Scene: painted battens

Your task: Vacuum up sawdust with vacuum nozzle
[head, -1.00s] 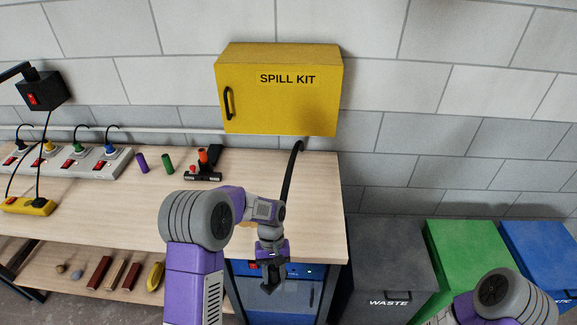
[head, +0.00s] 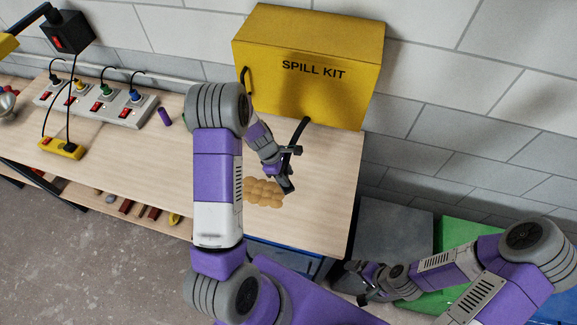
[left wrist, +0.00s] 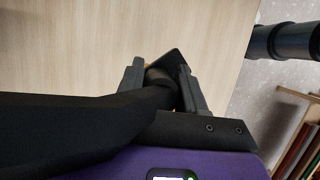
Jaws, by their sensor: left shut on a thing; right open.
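The sawdust (head: 263,192) is a tan, lumpy patch on the wooden bench near its front right part. My left gripper (head: 287,172) is at the right edge of the patch, shut on the black vacuum nozzle. In the left wrist view the dark nozzle (left wrist: 160,78) sits between the two fingers (left wrist: 160,88). A black hose (head: 300,131) rises behind the gripper. Whether the nozzle touches the bench or sawdust I cannot tell. My right gripper (head: 362,282) is open and empty, right of the bench, in front of the bins.
A power strip (head: 96,104), yellow switch box (head: 61,149) and purple cylinder (head: 165,117) are on the left of the bench (head: 335,205). Grey (head: 395,228) and green (head: 468,233) bins stand right. The bench right of the sawdust is clear.

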